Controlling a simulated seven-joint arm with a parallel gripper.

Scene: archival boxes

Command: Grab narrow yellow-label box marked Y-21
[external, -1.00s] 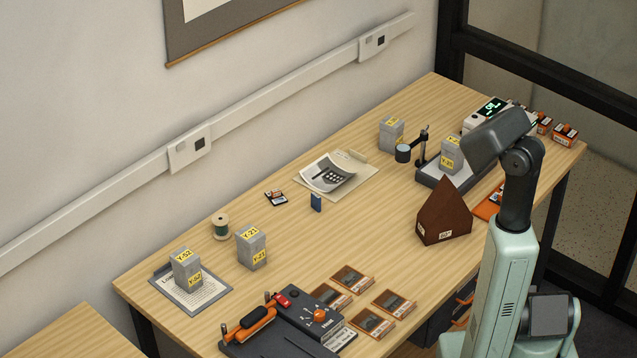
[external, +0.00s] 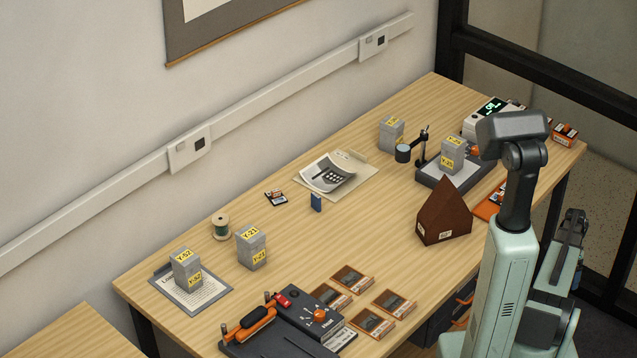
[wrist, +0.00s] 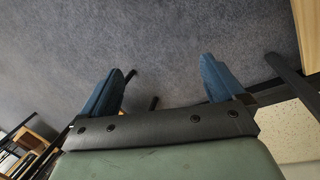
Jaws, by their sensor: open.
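The narrow grey box with yellow labels marked Y-21 (external: 251,248) stands upright on the left part of the desk in the external view. A similar grey box marked Y-52 (external: 186,268) stands on a clipboard to its left. My gripper (wrist: 160,92) shows in the wrist view with its two blue fingers wide apart and nothing between them. It faces a grey-blue floor, away from the boxes. In the external view my arm stands at the right front of the desk, far from Y-21.
A thread spool (external: 221,227) stands close behind Y-21. A black device with an orange handle (external: 285,325) lies in front. A brown peaked block (external: 445,212) stands between my arm and the desk's middle. More yellow-label boxes stand farther back, one there (external: 391,133), another on a stand (external: 453,155).

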